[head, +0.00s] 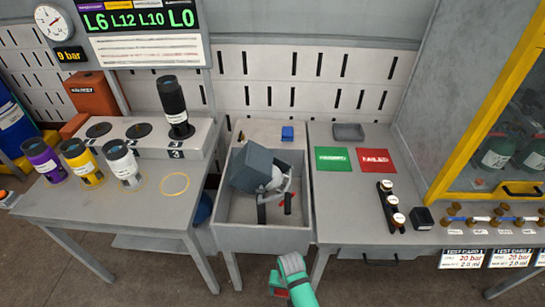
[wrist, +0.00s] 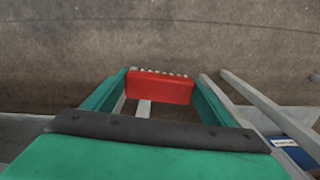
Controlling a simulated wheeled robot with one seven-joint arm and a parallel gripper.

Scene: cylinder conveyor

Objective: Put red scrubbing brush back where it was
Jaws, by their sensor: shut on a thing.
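The red scrubbing brush (wrist: 158,88) is a red block with a row of pale bristle tips along its upper edge in the wrist view. My gripper (wrist: 160,96) has its teal fingers on either side of the brush and is shut on it. In the head view my teal gripper (head: 284,284) is at the bottom centre, in front of and below the sink. A small red part of the brush (head: 278,292) shows beside it there. Brown floor lies behind the brush in the wrist view.
The grey sink (head: 232,238) holds a grey box (head: 252,168) and dark-handled fittings. A blue block (head: 287,133) lies on the ledge behind it. The left table (head: 120,210) carries several cylinders; the right bench (head: 345,215) has green and red mats and black-and-white pieces.

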